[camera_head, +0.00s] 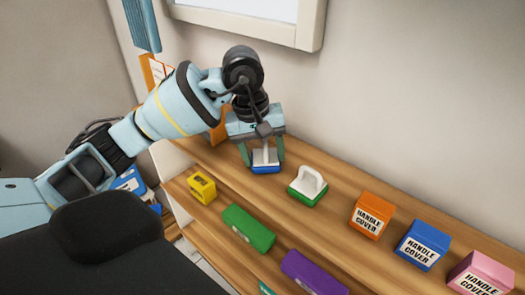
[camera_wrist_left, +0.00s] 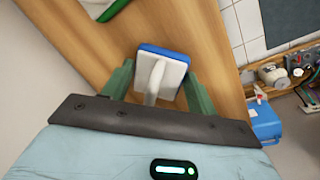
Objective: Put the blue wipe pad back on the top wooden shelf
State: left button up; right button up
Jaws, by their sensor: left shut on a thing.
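The blue wipe pad (camera_head: 266,168) has a blue base, a white top and a white handle. It is at the top wooden shelf (camera_head: 335,205), near its left end, and its base looks level with the board; I cannot tell whether it touches. My left gripper (camera_head: 264,158) is above it, pointing down, shut on the white handle. In the left wrist view the pad (camera_wrist_left: 163,68) shows between the green fingers (camera_wrist_left: 157,88) over the wood. My right gripper is not in view.
A green wipe pad (camera_head: 307,187) stands just right of the blue one. Orange (camera_head: 371,215), blue (camera_head: 422,245) and pink (camera_head: 482,273) handle cover boxes follow along the shelf. Yellow (camera_head: 202,187), green (camera_head: 248,228) and purple (camera_head: 313,272) boxes sit on the lower level.

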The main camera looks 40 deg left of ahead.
aim_at(253, 158)
pick_arm(q)
jog(key=shift+f, duration=0.15)
jog(key=o, duration=0.9)
jog(key=shift+o, duration=0.2)
notch_tip(253, 158, up, 12)
jog(key=s+a, duration=0.1)
jog(key=shift+s+a+p, duration=0.25)
jog(key=shift+a+p, duration=0.1)
jog(key=shift+p, duration=0.05)
